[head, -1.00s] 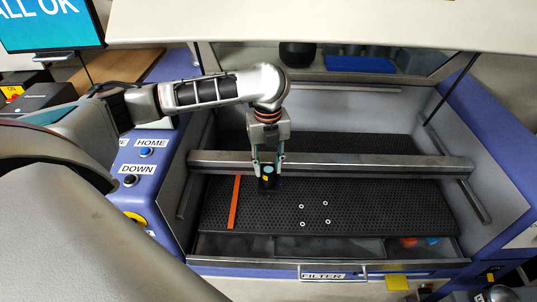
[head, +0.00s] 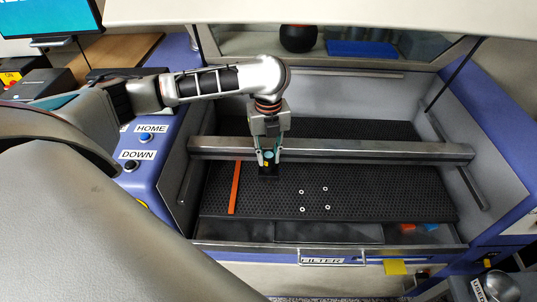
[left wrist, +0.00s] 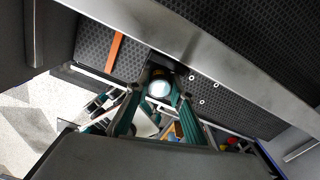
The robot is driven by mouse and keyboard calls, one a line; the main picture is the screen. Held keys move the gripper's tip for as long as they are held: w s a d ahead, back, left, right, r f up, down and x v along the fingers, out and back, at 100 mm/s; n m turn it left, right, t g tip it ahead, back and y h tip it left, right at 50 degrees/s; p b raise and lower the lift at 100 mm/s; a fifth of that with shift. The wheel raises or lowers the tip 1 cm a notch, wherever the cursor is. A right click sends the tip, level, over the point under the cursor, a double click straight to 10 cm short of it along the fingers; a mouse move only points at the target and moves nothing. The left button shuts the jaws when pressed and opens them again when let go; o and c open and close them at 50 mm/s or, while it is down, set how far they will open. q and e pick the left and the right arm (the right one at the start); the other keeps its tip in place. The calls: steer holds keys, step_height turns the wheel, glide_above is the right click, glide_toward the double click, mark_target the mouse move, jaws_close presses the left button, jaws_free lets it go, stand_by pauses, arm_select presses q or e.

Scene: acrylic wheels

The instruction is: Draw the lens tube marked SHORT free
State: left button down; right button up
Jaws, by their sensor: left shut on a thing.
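My left gripper (head: 267,157) reaches down in front of the metal crossbeam of the machine. It is shut on the lens tube (left wrist: 159,88), whose pale round top shows between the fingers in the left wrist view. In the head view only a little of the tube (head: 268,155) shows between the fingertips. A small black holder (head: 268,171) is directly below the tube, at the beam's front. I cannot tell whether the tube still sits in it. No SHORT marking is readable. My right gripper is not in view.
The metal crossbeam (head: 360,150) spans the machine close behind the fingers. An orange strip (head: 234,187) lies on the black perforated bed (head: 400,195), left of several small white rings. HOME and DOWN buttons (head: 130,166) are at the left. The lid edge hangs above.

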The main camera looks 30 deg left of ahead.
arm_select(q)
steer(key=shift+r, duration=0.1)
steer(key=shift+r, duration=1.4)
steer(key=shift+r, duration=0.55)
steer(key=shift+r, duration=1.9)
